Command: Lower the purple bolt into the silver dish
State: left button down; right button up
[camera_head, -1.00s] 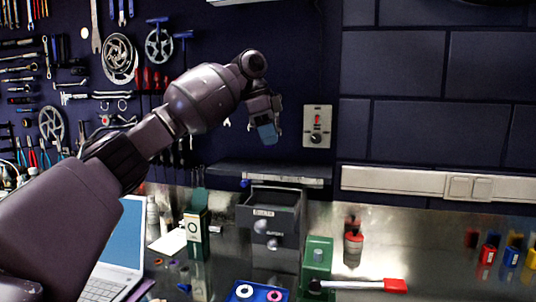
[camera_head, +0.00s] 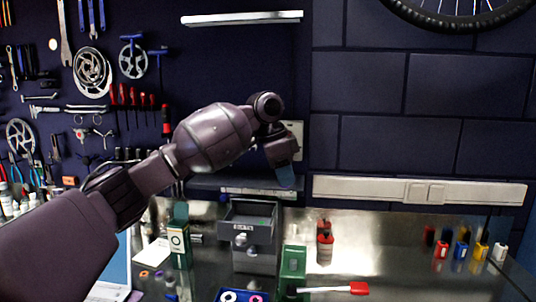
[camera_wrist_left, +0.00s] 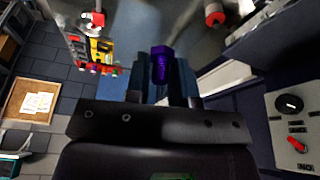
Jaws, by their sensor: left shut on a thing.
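The purple bolt (camera_wrist_left: 160,66) is between the fingers of my left gripper (camera_wrist_left: 162,82) in the left wrist view, with its head end showing. The gripper is shut on it. In the head view my left gripper (camera_head: 284,178) hangs in the air in front of the dark wall, above the bench and the grey drawer box, its blue fingertips pointing down. The bolt cannot be made out there. I cannot make out the silver dish in either view. My right gripper is not in view.
Below are a grey bin box (camera_head: 250,225), a green box (camera_head: 292,268), a red bottle (camera_head: 325,245), a red-ended tool (camera_head: 345,288) and a blue tray with rings (camera_head: 222,294). A laptop (camera_head: 110,285) is at left. Small coloured bottles (camera_head: 462,246) stand at right.

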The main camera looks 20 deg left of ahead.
pick_arm(q)
jog(key=s+d+f, duration=0.2)
jog(key=d+f, duration=0.6)
jog(key=d, duration=0.5)
jog(key=s+d+f+p, duration=0.1)
jog(key=s+d+f, duration=0.1)
jog(key=d+f, duration=0.7)
jog(key=s+d+f+p, duration=0.1)
jog(key=d+f, duration=0.7)
jog(key=d, duration=0.9)
jog(key=shift+s+d+f, duration=0.15)
jog(key=shift+s, duration=0.75)
jog(key=shift+d, duration=0.1)
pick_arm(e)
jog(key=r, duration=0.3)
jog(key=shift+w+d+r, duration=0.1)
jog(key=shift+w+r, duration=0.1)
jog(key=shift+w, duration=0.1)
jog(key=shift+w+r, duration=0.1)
pick_arm(q)
jog(key=shift+f, duration=0.2)
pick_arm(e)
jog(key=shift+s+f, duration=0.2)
